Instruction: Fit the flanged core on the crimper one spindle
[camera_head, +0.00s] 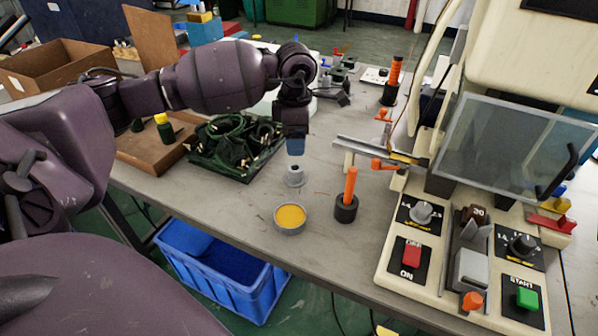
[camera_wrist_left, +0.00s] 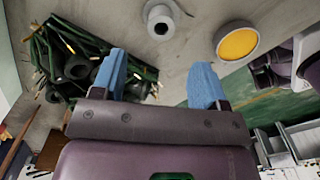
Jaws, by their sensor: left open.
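The flanged core, a small grey ring-shaped piece with a central hole (camera_head: 295,178), stands on the grey table. It also shows at the top of the left wrist view (camera_wrist_left: 159,21). My left gripper (camera_head: 296,147) points down just above it. In the left wrist view its blue fingers (camera_wrist_left: 160,80) are spread with nothing between them, and the core lies beyond the fingertips. An upright orange spindle on a black round base (camera_head: 346,205) stands right of the core, in front of the cream machine (camera_head: 385,265). My right gripper is not in view.
A round tin with yellow contents (camera_head: 290,216) stands close in front of the core. Dark green cables (camera_head: 235,143) lie to the left. Another orange spindle (camera_head: 393,75) stands farther back. A blue crate (camera_head: 215,270) is below the table's front edge.

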